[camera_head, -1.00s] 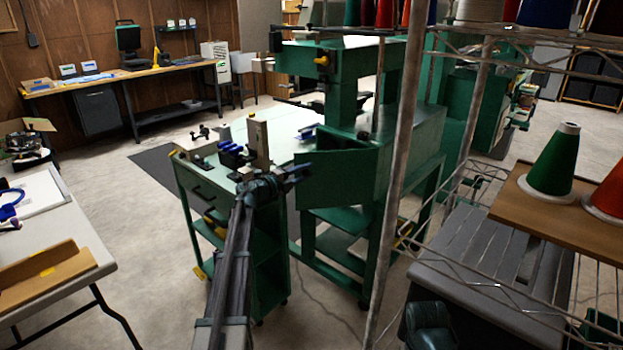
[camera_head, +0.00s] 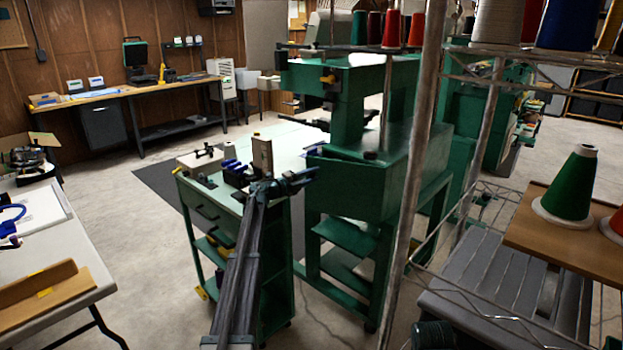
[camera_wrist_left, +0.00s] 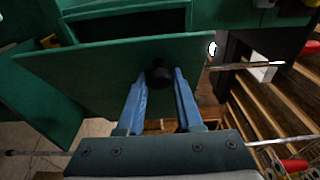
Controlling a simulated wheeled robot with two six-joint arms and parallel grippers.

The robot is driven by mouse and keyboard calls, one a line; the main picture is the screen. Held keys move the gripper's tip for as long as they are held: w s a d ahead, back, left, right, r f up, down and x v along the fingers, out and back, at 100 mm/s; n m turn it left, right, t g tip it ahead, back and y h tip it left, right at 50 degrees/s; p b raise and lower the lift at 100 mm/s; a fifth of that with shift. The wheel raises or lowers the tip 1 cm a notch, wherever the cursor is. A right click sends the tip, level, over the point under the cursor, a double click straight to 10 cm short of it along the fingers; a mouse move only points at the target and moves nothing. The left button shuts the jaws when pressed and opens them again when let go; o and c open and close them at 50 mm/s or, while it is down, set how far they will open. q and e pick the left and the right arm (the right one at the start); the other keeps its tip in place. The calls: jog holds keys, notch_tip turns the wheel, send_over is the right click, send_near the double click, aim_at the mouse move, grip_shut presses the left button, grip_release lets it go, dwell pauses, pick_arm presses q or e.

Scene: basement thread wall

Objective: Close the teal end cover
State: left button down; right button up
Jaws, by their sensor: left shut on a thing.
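The teal end cover (camera_head: 345,195) is a flat green panel at the near end of the green machine, in the middle of the head view. In the left wrist view the cover (camera_wrist_left: 105,80) fills the upper left, with a dark recess showing beyond its top edge, so it looks ajar there. A round black knob (camera_wrist_left: 159,76) stands out from the panel. My right gripper is not in view.
A green cart (camera_head: 225,225) with small tools on top stands just left of my left arm. A metal rack post (camera_head: 412,180) rises right of the cover, beside shelves with thread cones (camera_head: 572,190). A white table (camera_head: 65,265) is at the left; open floor lies between.

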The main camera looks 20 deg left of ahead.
pick_arm(q)
jog(key=shift+a, duration=0.35)
jog(key=c, duration=0.6)
grip_release()
jog(key=shift+d, duration=0.1)
jog(key=shift+s, duration=0.15)
jog(key=v, duration=1.3)
jog(key=shift+s, duration=0.25)
jog(key=shift+f, duration=0.1)
